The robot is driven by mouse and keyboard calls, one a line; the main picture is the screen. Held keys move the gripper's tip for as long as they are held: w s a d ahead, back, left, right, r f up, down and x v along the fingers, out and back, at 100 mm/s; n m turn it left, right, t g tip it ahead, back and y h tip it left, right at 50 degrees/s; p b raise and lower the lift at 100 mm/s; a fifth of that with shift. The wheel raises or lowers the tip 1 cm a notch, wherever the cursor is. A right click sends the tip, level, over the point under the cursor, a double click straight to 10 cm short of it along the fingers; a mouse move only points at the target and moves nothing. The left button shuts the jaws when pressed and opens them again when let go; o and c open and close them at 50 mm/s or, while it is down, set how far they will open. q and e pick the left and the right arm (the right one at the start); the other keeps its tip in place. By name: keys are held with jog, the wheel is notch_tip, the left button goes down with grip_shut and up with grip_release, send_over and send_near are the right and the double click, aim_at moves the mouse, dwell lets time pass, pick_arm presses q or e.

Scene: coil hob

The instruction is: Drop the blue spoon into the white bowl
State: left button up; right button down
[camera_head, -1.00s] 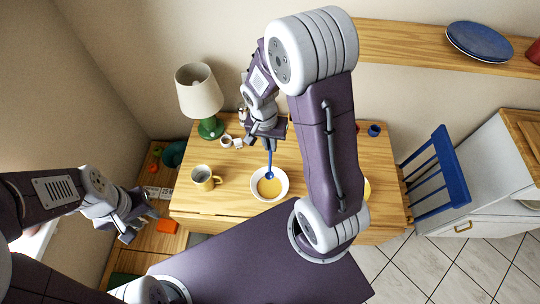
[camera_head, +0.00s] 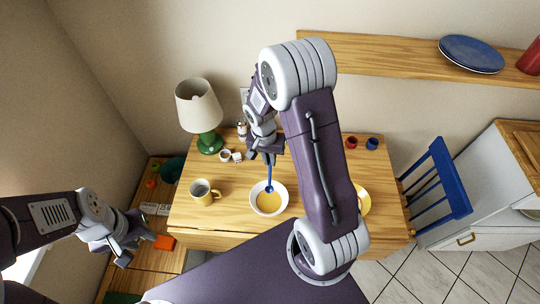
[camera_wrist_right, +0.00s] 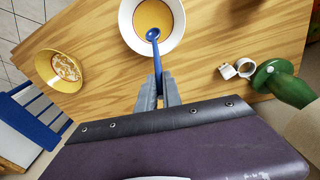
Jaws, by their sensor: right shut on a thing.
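The blue spoon (camera_head: 270,178) hangs handle-up from my right gripper (camera_head: 269,156), its scoop end pointing down. In the right wrist view the spoon (camera_wrist_right: 155,50) is held between the fingertips of the gripper (camera_wrist_right: 158,92), which is shut on its handle. The white bowl (camera_head: 284,190) stands on the wooden table with yellow-orange contents. The spoon's scoop is over the bowl's rear half; in the wrist view it overlaps the bowl's (camera_wrist_right: 177,40) inside. I cannot tell whether it touches the contents. My left gripper (camera_head: 137,246) is open and empty, left of the table.
A yellow dish (camera_wrist_right: 57,72) is right of the bowl, partly behind my right arm. A blue chair (camera_head: 437,185) stands at the table's right.

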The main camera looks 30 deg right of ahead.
aim_at(270, 171)
jog(key=f+b, duration=0.2)
jog(key=s+f+b, duration=0.1)
jog(key=shift+s+a+f, duration=0.1)
jog(key=shift+a+f, duration=0.25)
jog(key=shift+s+a+f, duration=0.15)
jog(key=shift+s, duration=0.05)
jog(key=c, duration=1.4)
grip_release()
jog(key=shift+c, duration=0.2)
notch_tip(270, 171, up, 9)
jog(key=a, duration=0.1)
